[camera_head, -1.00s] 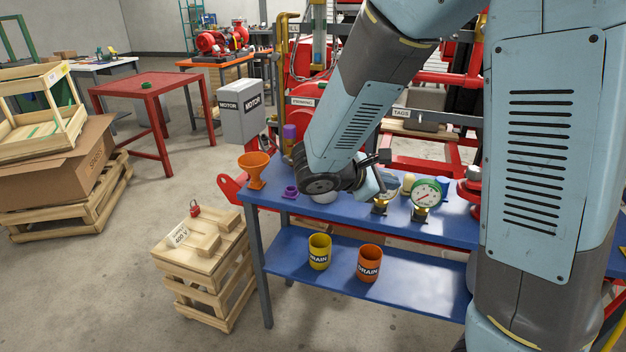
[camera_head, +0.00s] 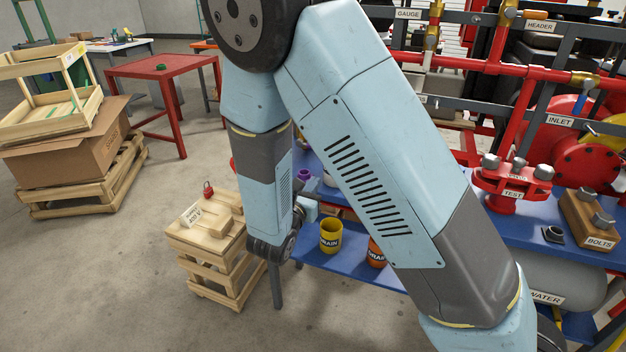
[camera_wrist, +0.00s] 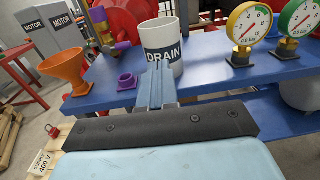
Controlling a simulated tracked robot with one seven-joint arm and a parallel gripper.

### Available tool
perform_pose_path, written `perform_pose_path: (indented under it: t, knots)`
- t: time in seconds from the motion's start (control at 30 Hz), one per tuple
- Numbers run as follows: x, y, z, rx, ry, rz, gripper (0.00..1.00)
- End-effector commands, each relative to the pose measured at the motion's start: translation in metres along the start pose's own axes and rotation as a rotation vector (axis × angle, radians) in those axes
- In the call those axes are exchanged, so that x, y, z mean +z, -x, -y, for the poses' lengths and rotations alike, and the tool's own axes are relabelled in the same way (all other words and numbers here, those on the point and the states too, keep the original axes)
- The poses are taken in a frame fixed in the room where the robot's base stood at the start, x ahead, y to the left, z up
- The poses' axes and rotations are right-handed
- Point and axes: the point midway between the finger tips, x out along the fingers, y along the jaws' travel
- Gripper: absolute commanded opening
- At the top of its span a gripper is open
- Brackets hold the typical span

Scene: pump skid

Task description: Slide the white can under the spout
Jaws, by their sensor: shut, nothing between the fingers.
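The white can (camera_wrist: 161,42), labelled DRAIN, stands upright on the blue bench top in the wrist view. My gripper (camera_wrist: 158,72) is shut and empty, pointing at the can's near side. I cannot tell whether the fingertips touch it. A purple and yellow fitting (camera_wrist: 121,46), possibly the spout, is just left of the can, and its outlet is hard to make out. In the head view my arm hides most of the can and the spout area, and my gripper (camera_head: 309,209) shows partly, low in front of the bench.
A yellow can (camera_head: 331,236) and an orange can (camera_head: 376,253) stand on the lower shelf.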

Motion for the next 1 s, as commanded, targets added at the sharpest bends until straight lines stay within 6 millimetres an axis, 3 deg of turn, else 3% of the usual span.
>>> perform_pose_path:
  t: [0.6,0.8,1.0]
  knots:
    - [0.001,-0.104,0.002,-0.005,-0.001,0.001,0.00]
    - [0.001,-0.121,0.002,-0.005,-0.001,0.001,0.00]
    - [0.001,-0.124,0.002,-0.004,-0.001,0.000,0.00]
